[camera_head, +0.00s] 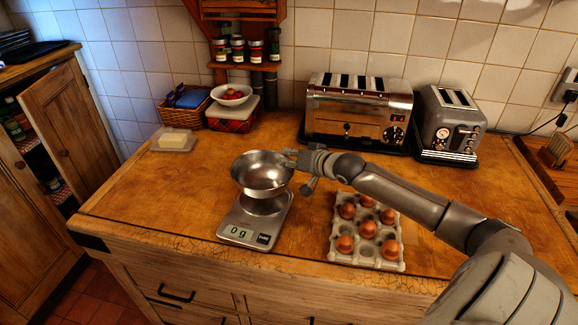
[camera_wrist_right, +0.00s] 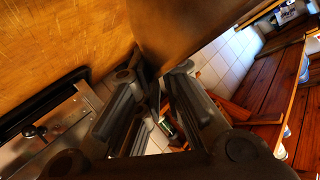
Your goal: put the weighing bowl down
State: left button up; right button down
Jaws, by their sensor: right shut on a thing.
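The steel weighing bowl (camera_head: 262,174) is upright over the kitchen scale (camera_head: 256,222) in the head view. The scale's display reads 0 g, and its round plate shows just below the bowl. I cannot tell for sure whether a small gap is left between them. My right gripper (camera_head: 293,157) comes in from the right and is shut on the bowl's right rim. In the right wrist view, the fingers (camera_wrist_right: 160,88) meet at the edge of a large brownish curved surface, the bowl (camera_wrist_right: 185,35). My left gripper is not in view.
An egg tray (camera_head: 337,254) with several brown eggs stands right of the scale, under my right arm. Two toasters (camera_head: 345,115) (camera_head: 452,125) stand at the back. The counter left of the scale is clear.

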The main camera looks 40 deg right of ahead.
jog(key=f+p, duration=0.1)
jog(key=f, duration=0.2)
jog(key=shift+w, duration=0.2)
jog(key=shift+f, duration=0.2)
jog(key=shift+f, duration=0.15)
jog(key=c, duration=1.6)
grip_release()
jog(key=shift+f, duration=0.1)
